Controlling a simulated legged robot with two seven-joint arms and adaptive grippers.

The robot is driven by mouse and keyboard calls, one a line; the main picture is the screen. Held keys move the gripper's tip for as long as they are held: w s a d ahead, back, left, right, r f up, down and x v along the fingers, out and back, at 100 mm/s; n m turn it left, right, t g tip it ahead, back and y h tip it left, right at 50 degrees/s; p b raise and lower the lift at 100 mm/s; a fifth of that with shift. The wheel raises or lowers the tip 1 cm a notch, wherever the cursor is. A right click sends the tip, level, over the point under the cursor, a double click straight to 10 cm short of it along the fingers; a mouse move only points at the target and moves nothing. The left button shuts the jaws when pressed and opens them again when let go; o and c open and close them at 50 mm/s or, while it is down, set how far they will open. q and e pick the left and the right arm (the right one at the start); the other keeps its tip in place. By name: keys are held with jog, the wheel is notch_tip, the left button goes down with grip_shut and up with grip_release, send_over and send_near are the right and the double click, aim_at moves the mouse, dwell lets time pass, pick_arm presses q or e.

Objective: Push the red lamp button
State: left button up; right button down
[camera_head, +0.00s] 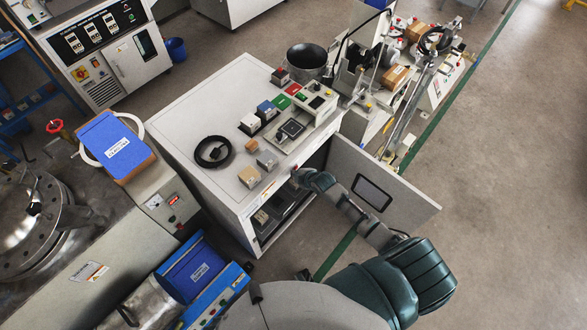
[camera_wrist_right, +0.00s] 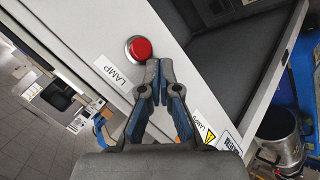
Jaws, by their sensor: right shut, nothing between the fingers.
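The red lamp button (camera_wrist_right: 139,48) is round with a metal rim and sits on the light grey cabinet edge, above a "LAMP" label (camera_wrist_right: 119,76) in the wrist view. My right gripper (camera_wrist_right: 158,68) is shut and empty, its fingertips just right of and below the button in that picture. I cannot tell whether they touch it. In the head view my right gripper (camera_head: 298,178) is at the front top edge of the white cabinet (camera_head: 200,100), and the button cannot be made out there. My left gripper is not in view.
Small blocks (camera_head: 250,176), a black coil (camera_head: 213,152) and a control box (camera_head: 316,100) are on the cabinet top. Open floor lies at right.

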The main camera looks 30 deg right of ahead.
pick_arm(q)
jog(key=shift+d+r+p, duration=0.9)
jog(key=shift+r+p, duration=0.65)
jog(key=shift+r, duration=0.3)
pick_arm(e)
jog(key=shift+s+d+f, duration=0.5)
jog(key=shift+s+d, duration=1.9)
jog(key=shift+s, duration=0.4)
jog(key=s+f+m+g+h, duration=0.3)
jog(key=s+f+m, duration=0.5)
jog(key=s+f, duration=1.4)
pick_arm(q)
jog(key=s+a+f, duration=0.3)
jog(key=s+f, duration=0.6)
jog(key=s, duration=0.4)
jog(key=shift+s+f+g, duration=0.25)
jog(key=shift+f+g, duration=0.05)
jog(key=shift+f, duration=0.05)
pick_arm(e)
jog(key=s+a+f+m+g, duration=0.1)
jog(key=s+a+f, duration=0.1)
jog(key=s, duration=0.5)
jog(key=s+a+f+m+g+y, duration=0.1)
jog(key=s+a+f+g, duration=0.1)
jog(key=s, duration=0.5)
jog(key=s+a+f+m+g, duration=0.2)
jog(key=s+f, duration=0.2)
jog(key=s, duration=0.4)
jog(key=shift+f, duration=0.3)
